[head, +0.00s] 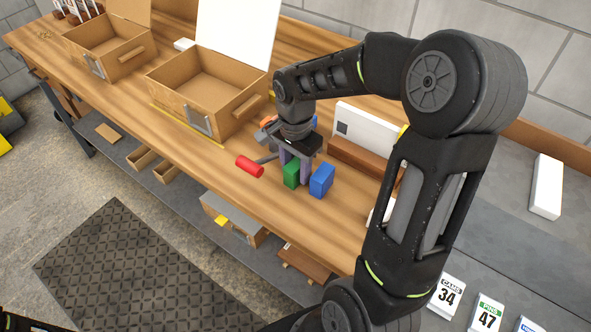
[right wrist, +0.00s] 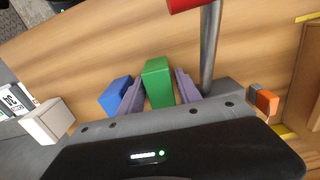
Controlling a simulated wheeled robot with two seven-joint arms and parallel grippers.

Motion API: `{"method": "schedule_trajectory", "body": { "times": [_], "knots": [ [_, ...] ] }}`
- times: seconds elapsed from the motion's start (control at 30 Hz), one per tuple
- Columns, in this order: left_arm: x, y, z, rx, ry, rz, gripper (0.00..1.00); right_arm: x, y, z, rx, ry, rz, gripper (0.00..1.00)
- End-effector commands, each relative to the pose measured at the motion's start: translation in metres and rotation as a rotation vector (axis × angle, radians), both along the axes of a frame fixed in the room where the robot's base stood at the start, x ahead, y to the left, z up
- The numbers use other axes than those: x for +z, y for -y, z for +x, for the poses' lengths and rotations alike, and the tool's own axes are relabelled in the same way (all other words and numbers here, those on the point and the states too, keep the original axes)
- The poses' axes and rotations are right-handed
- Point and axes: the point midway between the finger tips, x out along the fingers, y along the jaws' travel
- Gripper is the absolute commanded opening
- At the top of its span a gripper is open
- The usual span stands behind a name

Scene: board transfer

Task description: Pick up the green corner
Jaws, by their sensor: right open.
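The green corner is a green block (head: 291,174) standing on the wooden table in the head view. My right gripper (head: 296,166) is over it, pointing down, with its purple fingers beside the block. In the right wrist view the green block (right wrist: 157,80) stands between the two open fingers, with a small gap visible on each side. The gripper is open and not closed on it. Part of the block is hidden by the gripper in the head view. My left gripper is not in view.
A blue block (head: 322,180) stands close beside the green one, just outside one finger. A red cylinder (head: 250,166) lies to the left. An orange piece (right wrist: 265,100) and a white block (right wrist: 48,121) are nearby. An open cardboard box (head: 165,75) stands farther left.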

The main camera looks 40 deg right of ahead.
Motion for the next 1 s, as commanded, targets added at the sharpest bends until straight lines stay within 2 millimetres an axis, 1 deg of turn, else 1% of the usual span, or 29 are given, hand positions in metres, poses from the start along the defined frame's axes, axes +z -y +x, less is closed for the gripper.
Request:
{"method": "schedule_trajectory", "body": {
  "times": [0.07, 0.1, 0.5, 0.6, 0.9, 1.0],
  "knots": [
    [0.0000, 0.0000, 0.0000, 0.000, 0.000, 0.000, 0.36, 0.0002, 0.0001, 0.0001, 0.000, 0.000, 0.000, 0.41],
    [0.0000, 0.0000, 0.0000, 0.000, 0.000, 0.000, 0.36, 0.0002, 0.0001, 0.0001, 0.000, 0.000, 0.000, 0.39],
    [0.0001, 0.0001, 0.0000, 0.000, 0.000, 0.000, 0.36, 0.0002, 0.0000, 0.0001, 0.000, 0.000, 0.000, 0.07],
    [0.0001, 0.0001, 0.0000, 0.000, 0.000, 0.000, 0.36, 0.0002, 0.0001, 0.0001, 0.000, 0.000, 0.000, 0.00],
    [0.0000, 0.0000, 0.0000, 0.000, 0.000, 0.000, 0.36, 0.0006, 0.0001, 0.0002, 0.000, 0.001, 0.000, 0.00],
    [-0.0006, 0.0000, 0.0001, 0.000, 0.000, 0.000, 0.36, 0.0041, 0.0001, 0.0007, 0.000, 0.002, -0.001, 0.00]
  ]
}}
